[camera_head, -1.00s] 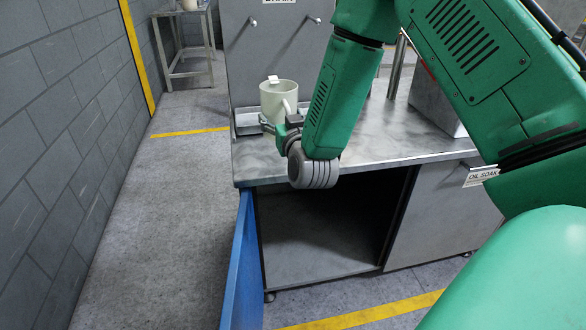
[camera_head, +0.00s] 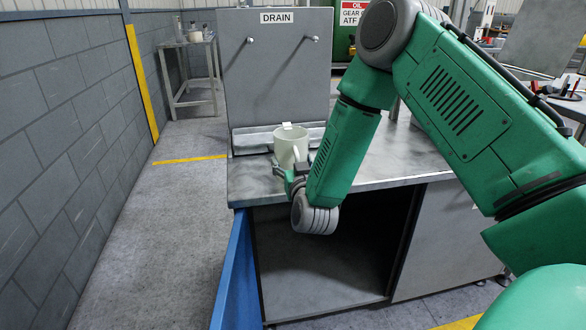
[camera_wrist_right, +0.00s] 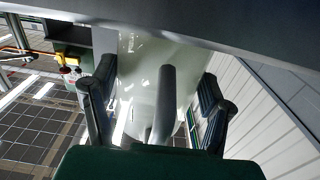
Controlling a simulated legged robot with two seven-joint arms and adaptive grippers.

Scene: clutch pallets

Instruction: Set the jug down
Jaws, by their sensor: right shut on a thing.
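The left gripper is not in view.
A tray (camera_head: 252,142) lies behind the jug, below a grey panel with a DRAIN sign (camera_head: 278,17). A blue panel (camera_head: 234,275) stands at the bench's front left. A small side table (camera_head: 190,75) with containers is farther back. Open floor lies to the left.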

